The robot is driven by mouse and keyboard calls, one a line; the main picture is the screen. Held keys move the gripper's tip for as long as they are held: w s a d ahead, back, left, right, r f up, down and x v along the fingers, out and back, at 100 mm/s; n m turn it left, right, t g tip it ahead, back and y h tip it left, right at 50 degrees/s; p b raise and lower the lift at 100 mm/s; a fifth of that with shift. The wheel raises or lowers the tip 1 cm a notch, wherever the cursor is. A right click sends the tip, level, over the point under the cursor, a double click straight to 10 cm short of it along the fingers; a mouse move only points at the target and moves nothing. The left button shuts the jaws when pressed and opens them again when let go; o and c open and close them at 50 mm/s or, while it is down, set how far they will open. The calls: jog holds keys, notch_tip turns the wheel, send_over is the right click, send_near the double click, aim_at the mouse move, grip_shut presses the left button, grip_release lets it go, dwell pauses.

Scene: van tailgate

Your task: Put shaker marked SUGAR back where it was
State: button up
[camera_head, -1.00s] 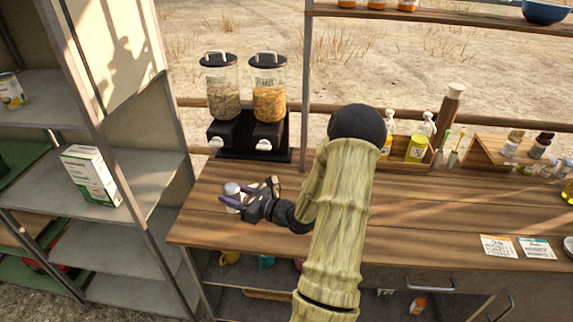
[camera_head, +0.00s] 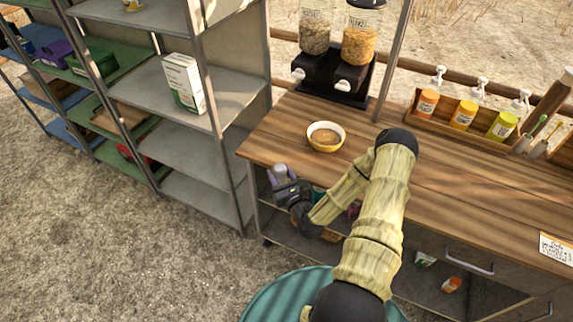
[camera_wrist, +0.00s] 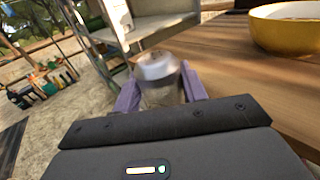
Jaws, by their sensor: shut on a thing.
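My gripper (camera_head: 283,172) is off the left front edge of the wooden counter (camera_head: 420,190), beside the open shelf space below it. In the wrist view its purple fingers (camera_wrist: 160,95) are shut on a clear shaker with a silvery metal lid (camera_wrist: 158,68). The shaker looks roughly upright and blurred. No marking on it can be read, so I cannot confirm it says SUGAR. In the head view the shaker is mostly hidden by the gripper.
A yellow bowl (camera_head: 313,143) with brown contents stands on the counter, right of the gripper. Two cereal dispensers (camera_head: 340,75) stand behind it. A grey shelf rack (camera_head: 190,140) with a white-green box (camera_head: 184,84) stands to the left. The counter's middle is clear.

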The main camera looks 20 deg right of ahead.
notch_tip(320, 180, down, 8)
jog(key=s+a+b, duration=0.1)
jog(key=b, duration=0.3)
jog(key=shift+a+r+b, duration=0.2)
jog(key=shift+b, duration=0.2)
